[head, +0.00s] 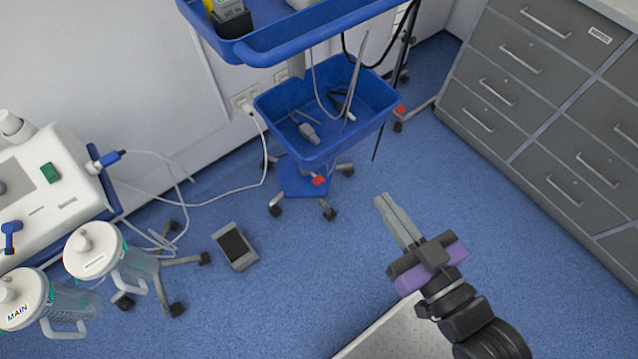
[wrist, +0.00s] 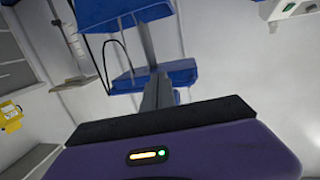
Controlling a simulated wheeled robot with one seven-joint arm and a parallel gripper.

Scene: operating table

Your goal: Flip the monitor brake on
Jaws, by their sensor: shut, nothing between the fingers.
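A blue wheeled trolley (head: 330,97) with a lower basket stands at the upper middle of the head view. It carries a red tab (head: 318,180) above a front caster, and a second red tab (head: 400,110) shows at a caster on the right. I cannot tell from the frames which tab is the monitor brake or how it is set. My gripper (head: 382,200) is shut and empty, above the floor to the lower right of the front red tab and apart from it. In the wrist view my gripper (wrist: 157,90) points toward the blue trolley (wrist: 127,82); no red tab is visible there.
A white machine (head: 35,195) with clear canisters (head: 105,255) stands at the left. A black foot pedal (head: 235,246) lies on the floor near the trolley, with white cables around. Grey drawers (head: 540,100) line the right.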

